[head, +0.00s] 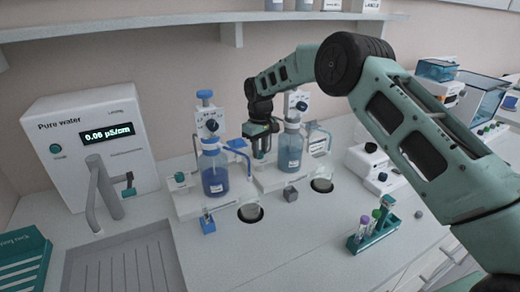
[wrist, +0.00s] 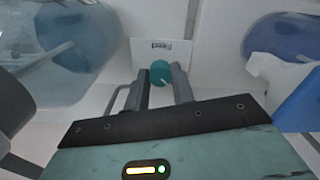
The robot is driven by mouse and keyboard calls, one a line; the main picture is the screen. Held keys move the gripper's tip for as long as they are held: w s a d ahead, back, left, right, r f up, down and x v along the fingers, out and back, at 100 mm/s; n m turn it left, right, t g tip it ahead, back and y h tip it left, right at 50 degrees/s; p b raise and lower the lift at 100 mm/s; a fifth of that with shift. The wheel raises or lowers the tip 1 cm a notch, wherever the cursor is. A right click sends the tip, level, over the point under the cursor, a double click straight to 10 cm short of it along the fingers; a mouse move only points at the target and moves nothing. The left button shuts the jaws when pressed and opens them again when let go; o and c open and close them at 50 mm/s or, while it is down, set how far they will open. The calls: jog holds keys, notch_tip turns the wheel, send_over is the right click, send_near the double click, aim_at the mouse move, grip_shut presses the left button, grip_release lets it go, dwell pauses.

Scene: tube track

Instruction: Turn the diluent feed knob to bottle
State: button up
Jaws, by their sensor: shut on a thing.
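My gripper (head: 261,150) reaches down between two bottle stations in the head view. In the wrist view my gripper (wrist: 161,82) has its two fingers on either side of a round teal knob (wrist: 160,70), shut on it. A label reading "Feed" (wrist: 162,45) is just above the knob. A pale mark on the knob points to the lower right. In the head view the gripper hides this knob. The right station's blue bottle (head: 290,150) stands just right of the gripper. The left station's blue bottle (head: 214,175) stands to its left, with its own teal knob (head: 180,177).
A pure water unit (head: 95,140) with a tap stands at the left. A teal tube rack (head: 372,232) is on the bench in front. A shelf runs overhead.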

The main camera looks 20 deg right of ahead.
jog(key=o, duration=1)
notch_tip(320, 180, up, 18)
jog(key=shift+f+b, duration=0.25)
jog(key=shift+b, duration=0.95)
